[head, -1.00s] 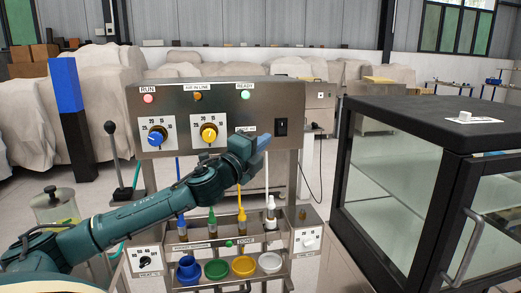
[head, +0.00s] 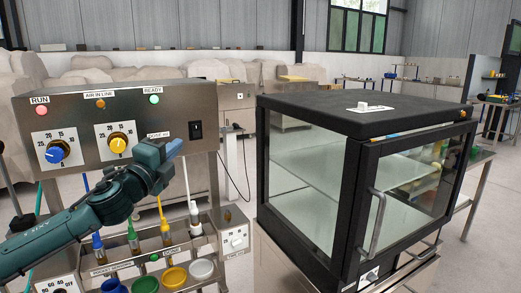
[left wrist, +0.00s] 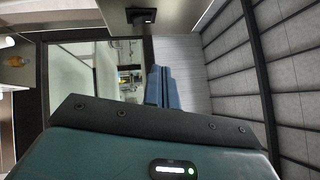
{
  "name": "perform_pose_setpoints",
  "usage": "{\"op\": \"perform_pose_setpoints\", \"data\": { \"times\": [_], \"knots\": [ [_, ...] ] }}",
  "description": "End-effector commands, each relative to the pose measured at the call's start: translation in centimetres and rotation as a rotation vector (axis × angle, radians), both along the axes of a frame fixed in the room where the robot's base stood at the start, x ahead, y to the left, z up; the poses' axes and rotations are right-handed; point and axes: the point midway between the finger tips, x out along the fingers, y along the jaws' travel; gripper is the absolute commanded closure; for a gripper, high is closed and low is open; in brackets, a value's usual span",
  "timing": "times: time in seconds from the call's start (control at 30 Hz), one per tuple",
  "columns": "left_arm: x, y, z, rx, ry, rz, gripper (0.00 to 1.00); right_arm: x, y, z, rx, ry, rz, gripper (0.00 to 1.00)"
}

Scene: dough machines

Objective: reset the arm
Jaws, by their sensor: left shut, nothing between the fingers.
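My left arm comes in from the left in the head view. Its gripper (head: 174,149) is in front of the dosing machine's steel control panel (head: 70,122), just left of the black switch. The blue fingers are shut with nothing between them; they also show closed together in the left wrist view (left wrist: 161,88). The panel carries a blue knob (head: 57,151) and a yellow knob (head: 118,143). My right gripper is in neither view.
Below the arm, a rack holds several coloured nozzles above coloured cups, including a yellow cup (head: 174,277) and a white cup (head: 201,269). A black-framed glass cabinet (head: 352,160) with a door handle stands at the right. Covered shapes stand behind.

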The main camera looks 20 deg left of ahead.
Motion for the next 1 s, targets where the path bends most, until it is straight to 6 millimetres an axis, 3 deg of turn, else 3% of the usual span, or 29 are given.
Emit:
{"op": "perform_pose_setpoints", "data": {
  "times": [0.13, 0.23, 0.37, 0.47, 0.6, 0.7, 0.83, 1.0],
  "knots": [
    [0.1, -0.2, -0.7, -0.016, 0.011, -0.006, 1.0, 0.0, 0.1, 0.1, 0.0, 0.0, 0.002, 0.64],
    [0.2, -1.1, -3.6, -0.086, 0.061, -0.029, 1.0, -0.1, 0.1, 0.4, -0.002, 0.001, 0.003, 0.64],
    [-0.5, -3.9, -11.1, -0.282, 0.19, -0.08, 1.0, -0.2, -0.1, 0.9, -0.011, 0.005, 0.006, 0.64],
    [-2.4, -7.0, -17.9, -0.487, 0.313, -0.11, 1.0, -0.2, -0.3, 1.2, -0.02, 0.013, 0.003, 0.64],
    [-6.8, -12.0, -26.3, -0.791, 0.476, -0.116, 1.0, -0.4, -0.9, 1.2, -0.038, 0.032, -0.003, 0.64],
    [-11.1, -16.0, -31.3, -1.026, 0.585, -0.091, 1.0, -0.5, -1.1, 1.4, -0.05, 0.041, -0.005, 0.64],
    [-17.1, -21.0, -35.6, -1.328, 0.695, -0.024, 1.0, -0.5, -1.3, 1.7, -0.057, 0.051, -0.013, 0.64],
    [-22.9, -25.6, -38.1, -1.616, 0.767, 0.079, 1.0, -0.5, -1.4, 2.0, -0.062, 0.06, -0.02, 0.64]
  ]
}}
